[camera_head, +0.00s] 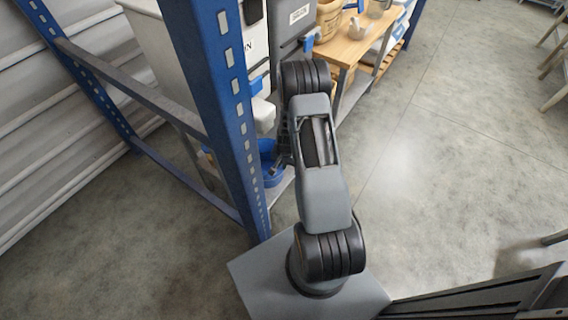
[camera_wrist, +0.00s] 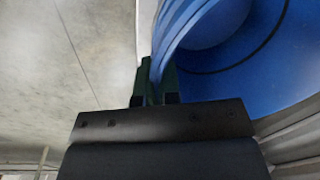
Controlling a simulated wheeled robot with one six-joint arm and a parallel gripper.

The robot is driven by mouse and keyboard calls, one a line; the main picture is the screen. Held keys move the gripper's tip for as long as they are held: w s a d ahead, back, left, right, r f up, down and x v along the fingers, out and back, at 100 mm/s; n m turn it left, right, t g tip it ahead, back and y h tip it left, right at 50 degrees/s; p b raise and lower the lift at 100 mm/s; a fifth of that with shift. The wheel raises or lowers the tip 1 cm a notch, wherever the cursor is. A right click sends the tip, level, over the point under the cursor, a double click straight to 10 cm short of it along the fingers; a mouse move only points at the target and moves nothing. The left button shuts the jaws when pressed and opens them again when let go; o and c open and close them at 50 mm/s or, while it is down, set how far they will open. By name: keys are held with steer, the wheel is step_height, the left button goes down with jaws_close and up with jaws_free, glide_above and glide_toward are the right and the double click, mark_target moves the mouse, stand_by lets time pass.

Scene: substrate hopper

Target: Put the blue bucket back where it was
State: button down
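The blue bucket (camera_head: 268,161) is low behind the blue rack post in the head view, partly hidden by the post and my arm. In the wrist view the bucket (camera_wrist: 235,65) fills the upper right, tilted in the picture, with its open inside showing. My gripper (camera_wrist: 155,85) has its two dark green fingers on either side of the bucket's rim, close together with the rim between them. In the head view my fingers are mostly hidden behind my arm. I cannot tell whether the bucket rests on anything.
A blue rack post (camera_head: 232,110) stands just left of my arm. White and grey hoppers (camera_head: 290,25) with blue outlets hang above the bucket. A wooden table (camera_head: 350,45) with containers stands behind. The floor (camera_head: 430,170) on the right is mostly clear.

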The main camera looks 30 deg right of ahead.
steer(key=c, duration=1.3)
jaws_free()
steer(key=shift+c, duration=0.2)
step_height(320, 180, up, 12)
steer(key=p, duration=0.3)
steer(key=shift+s+d+p, duration=0.3)
steer(key=shift+s, duration=0.05)
